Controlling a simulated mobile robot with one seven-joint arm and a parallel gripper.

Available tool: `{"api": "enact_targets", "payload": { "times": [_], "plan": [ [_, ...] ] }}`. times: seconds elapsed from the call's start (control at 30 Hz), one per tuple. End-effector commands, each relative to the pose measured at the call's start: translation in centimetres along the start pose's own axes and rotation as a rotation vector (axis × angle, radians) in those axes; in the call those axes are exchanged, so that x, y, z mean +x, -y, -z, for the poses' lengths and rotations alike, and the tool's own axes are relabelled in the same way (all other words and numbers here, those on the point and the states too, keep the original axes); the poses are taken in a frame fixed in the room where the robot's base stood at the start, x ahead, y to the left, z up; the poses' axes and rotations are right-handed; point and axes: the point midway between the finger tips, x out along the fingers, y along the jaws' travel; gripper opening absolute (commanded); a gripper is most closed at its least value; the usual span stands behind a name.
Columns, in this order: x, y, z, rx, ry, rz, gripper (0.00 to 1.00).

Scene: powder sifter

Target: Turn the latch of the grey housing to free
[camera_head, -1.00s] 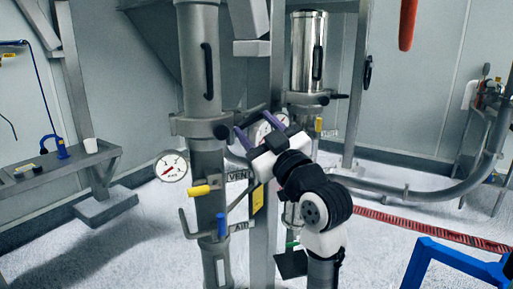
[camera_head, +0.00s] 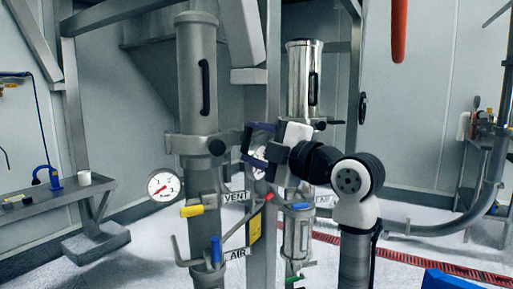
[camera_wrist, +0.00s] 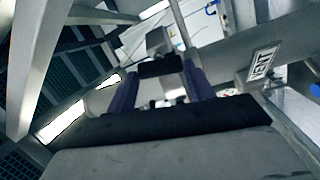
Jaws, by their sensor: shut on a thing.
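The latch's round black pivot (camera_head: 217,147) sits on the collar's right side. Its dark handle runs right from there into my gripper (camera_head: 249,142), whose purple fingers are shut on it. In the wrist view a dark block, the handle end (camera_wrist: 160,67), lies between the purple fingers of my gripper (camera_wrist: 161,78). My fingers hide much of the handle in the head view.
A shiny steel housing (camera_head: 303,75) stands behind to the right. A pressure gauge (camera_head: 163,185), yellow handle (camera_head: 191,211) and blue handle (camera_head: 215,250) are below the collar. A steel post (camera_head: 273,80) stands close behind my gripper. A shelf (camera_head: 60,196) is at left.

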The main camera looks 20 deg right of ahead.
Motion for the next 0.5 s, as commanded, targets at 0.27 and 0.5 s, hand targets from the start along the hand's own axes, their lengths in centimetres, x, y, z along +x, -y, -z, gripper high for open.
{"api": "enact_targets", "payload": {
  "times": [0.27,0.5],
  "plan": [
    [-0.01,-0.2,0.03,-0.157,0.0,0.066,0.3],
    [0.0,-0.21,0.04,-0.224,0.0,0.094,0.3]
  ]
}}
